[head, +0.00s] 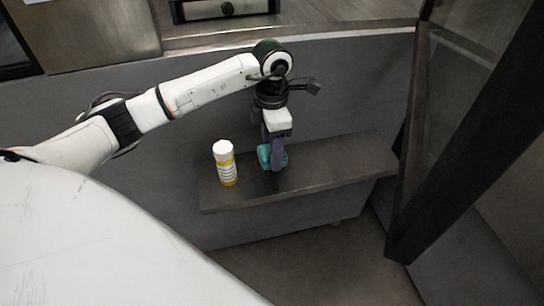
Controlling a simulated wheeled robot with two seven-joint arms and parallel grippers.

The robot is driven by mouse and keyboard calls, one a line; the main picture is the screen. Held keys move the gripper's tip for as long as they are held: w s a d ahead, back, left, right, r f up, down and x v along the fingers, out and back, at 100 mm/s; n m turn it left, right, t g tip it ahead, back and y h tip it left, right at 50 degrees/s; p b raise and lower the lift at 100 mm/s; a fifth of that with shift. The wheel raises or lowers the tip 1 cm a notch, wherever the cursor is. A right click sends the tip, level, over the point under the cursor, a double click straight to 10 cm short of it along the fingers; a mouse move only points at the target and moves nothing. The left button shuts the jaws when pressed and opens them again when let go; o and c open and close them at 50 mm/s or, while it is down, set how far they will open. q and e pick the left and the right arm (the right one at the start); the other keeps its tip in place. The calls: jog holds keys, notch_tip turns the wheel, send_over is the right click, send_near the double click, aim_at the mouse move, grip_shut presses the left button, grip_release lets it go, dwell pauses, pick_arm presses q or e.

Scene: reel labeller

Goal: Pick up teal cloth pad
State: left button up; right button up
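The teal cloth pad (264,155) is on the dark shelf (330,165), partly hidden behind my gripper fingers, with teal showing on both sides of them. My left gripper (274,155) points down at the pad from above, its purple-grey fingers overlapping it in the picture. I cannot tell whether the fingers are closed on the pad or only around it. My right gripper is not in view.
A white bottle with a yellow label (225,163) stands upright on the shelf, just left of the pad. The shelf's right part is clear. A dark upright frame (430,180) stands at the right, and a grey wall panel (350,90) rises behind the shelf.

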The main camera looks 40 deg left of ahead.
pick_arm(q)
notch_tip(320, 180, up, 14)
jog(key=p, duration=0.1)
jog(key=shift+r, duration=0.1)
jog(key=o, duration=0.4)
jog(key=c, duration=0.3)
